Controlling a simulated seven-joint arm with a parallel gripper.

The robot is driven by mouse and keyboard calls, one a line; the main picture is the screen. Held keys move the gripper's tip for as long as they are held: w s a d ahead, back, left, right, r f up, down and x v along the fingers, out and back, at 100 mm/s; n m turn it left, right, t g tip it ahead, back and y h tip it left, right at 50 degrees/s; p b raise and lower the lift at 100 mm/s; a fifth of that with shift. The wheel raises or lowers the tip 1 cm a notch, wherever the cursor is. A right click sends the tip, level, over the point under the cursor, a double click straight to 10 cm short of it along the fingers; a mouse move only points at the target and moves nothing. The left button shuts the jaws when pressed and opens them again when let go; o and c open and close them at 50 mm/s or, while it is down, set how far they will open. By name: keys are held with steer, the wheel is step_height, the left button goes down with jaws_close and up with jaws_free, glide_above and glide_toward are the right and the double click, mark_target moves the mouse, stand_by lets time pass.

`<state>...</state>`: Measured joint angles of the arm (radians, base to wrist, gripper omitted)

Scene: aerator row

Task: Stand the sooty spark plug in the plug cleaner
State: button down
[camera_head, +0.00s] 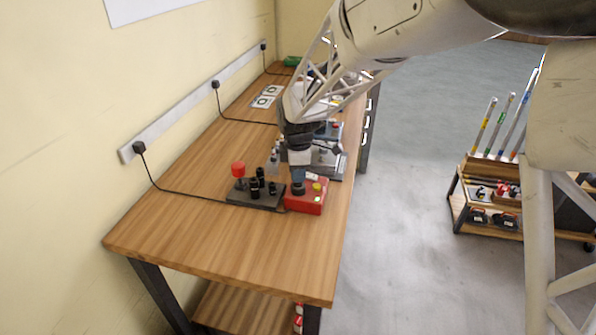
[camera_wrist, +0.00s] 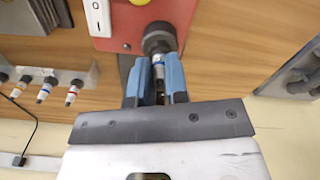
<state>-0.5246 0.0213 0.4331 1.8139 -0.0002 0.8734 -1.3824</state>
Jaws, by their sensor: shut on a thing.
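The plug cleaner is a red box (camera_head: 306,203) with a yellow button, near the middle of the bench. In the wrist view its red top (camera_wrist: 132,25) carries a white switch and a black round socket (camera_wrist: 159,38). My gripper (camera_head: 298,183) points down over the left part of the box. In the wrist view my gripper's blue fingers (camera_wrist: 158,82) are shut on a small, dark, narrow thing, apparently the spark plug, mostly hidden between them. The fingertips are at the edge of the black socket; I cannot tell whether the plug's end is inside it.
A dark board (camera_head: 256,196) with black posts and a red knob stands left of the box. A rack (camera_wrist: 84,78) holds several plugs with coloured bands. Grey equipment (camera_head: 329,160) stands behind the box. The front of the bench (camera_head: 230,248) is clear.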

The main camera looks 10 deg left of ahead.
stand_by(0.3)
steer(key=c, duration=1)
jaws_free()
steer(key=shift+c, duration=0.2)
steer(key=shift+r, duration=0.1)
steer(key=shift+r, duration=3.45)
